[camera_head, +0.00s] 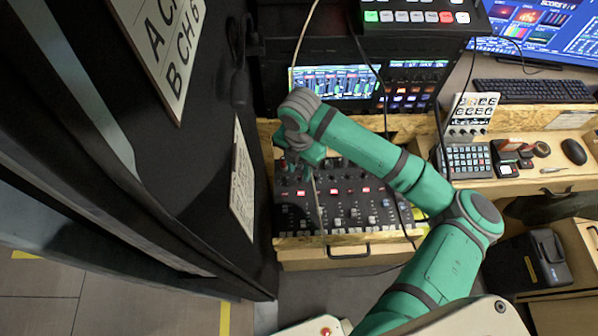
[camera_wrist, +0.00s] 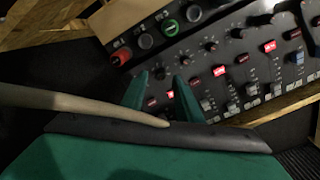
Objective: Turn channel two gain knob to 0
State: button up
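The mixing console (camera_head: 345,215) lies below my arm in the head view, with rows of small knobs and lit red buttons. In the wrist view, large knobs sit along the console's upper edge: a red knob (camera_wrist: 121,57), a dark knob (camera_wrist: 147,41) and a green knob (camera_wrist: 170,27). In the head view my gripper (camera_head: 288,166) is over the console's upper left corner.
A pale cable (camera_wrist: 80,102) crosses in front of the wrist camera. Black cables hang over the console's right side. A dark wall with a sign (camera_head: 242,182) stands close on the left. A button pad (camera_head: 466,160) and keyboard (camera_head: 535,91) lie to the right.

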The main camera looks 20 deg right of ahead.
aim_at(300, 176)
notch_tip(300, 176, up, 8)
jog(key=shift+s, duration=0.15)
dwell(0.6)
